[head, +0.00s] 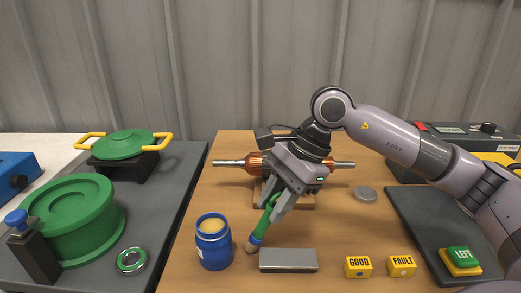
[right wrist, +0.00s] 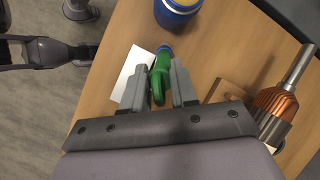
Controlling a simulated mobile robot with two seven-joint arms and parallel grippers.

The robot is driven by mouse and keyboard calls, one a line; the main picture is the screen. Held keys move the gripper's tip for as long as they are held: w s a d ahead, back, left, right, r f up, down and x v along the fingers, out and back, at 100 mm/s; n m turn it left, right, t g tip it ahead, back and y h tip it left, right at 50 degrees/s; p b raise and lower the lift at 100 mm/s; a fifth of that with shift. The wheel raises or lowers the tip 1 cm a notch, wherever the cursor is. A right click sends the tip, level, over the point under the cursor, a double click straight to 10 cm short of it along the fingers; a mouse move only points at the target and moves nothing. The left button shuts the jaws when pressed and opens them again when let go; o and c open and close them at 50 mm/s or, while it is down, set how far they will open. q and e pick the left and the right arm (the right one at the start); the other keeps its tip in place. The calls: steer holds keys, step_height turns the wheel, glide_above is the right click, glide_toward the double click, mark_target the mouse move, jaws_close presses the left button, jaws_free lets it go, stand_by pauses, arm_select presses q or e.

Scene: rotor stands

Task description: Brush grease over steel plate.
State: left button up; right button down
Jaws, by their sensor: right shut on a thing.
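My right gripper (head: 272,205) is shut on the green handle of a brush (head: 257,237), which also shows between the fingers in the right wrist view (right wrist: 160,77). The brush slants down, with a blue collar and tan bristles at its lower end. The bristles are beside the far left corner of the steel plate (head: 288,261), between it and the grease pot (head: 214,252); I cannot tell whether they touch anything. The plate is a flat grey block on the table. The pot is blue, open and full of tan grease. My left gripper is not in view.
A copper rotor (head: 259,164) rests on a wooden stand behind the gripper. Yellow GOOD (head: 358,267) and FAULT (head: 401,266) blocks stand right of the plate. A grey disc (head: 365,193) lies farther back. A green LEFT button (head: 460,258) sits on the right mat.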

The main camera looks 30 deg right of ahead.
step_height(320, 180, up, 7)
steer(key=shift+f+p, duration=0.2)
steer(key=shift+p, duration=1)
steer(key=shift+r+p, duration=0.55)
steer(key=shift+r, duration=0.1)
steer(key=shift+r+p, duration=0.85)
steer(key=shift+r, duration=0.45)
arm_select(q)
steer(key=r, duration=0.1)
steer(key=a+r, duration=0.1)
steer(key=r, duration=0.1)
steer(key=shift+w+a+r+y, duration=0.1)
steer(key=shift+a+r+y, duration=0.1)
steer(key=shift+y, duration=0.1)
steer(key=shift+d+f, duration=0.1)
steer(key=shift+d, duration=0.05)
arm_select(e)
steer(key=shift+a, duration=0.1)
